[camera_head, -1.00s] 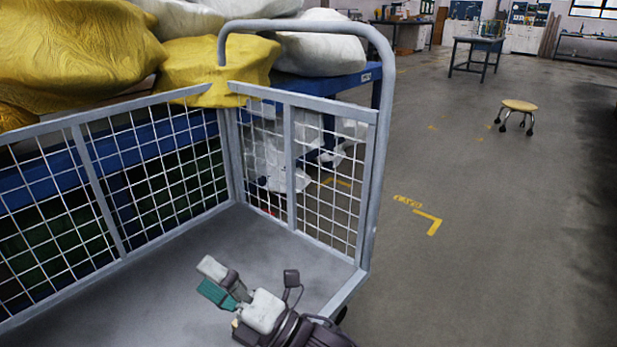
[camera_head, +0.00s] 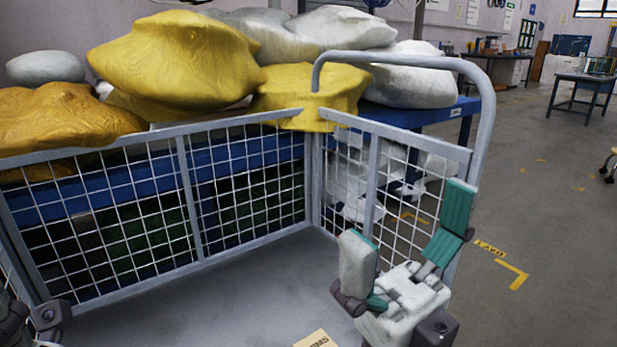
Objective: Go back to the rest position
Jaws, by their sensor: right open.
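My right gripper (camera_head: 408,232) is at the lower right of the head view, in front of the mesh wall of a grey cart (camera_head: 240,290). Its two fingers, with teal and pale pads, point up and stand wide apart. Nothing is between them. At the lower left edge, a dark part of my left arm or gripper (camera_head: 48,318) shows. Its fingers are cut off or hidden, so its state cannot be told. No pump tubes are visible.
The cart has mesh walls and a tall curved handle (camera_head: 486,110). A tan labelled piece (camera_head: 318,339) shows at the bottom edge. Behind the cart, yellow sacks (camera_head: 175,60) and white sacks (camera_head: 410,80) lie on a blue rack (camera_head: 440,112). Open floor (camera_head: 560,240) lies to the right.

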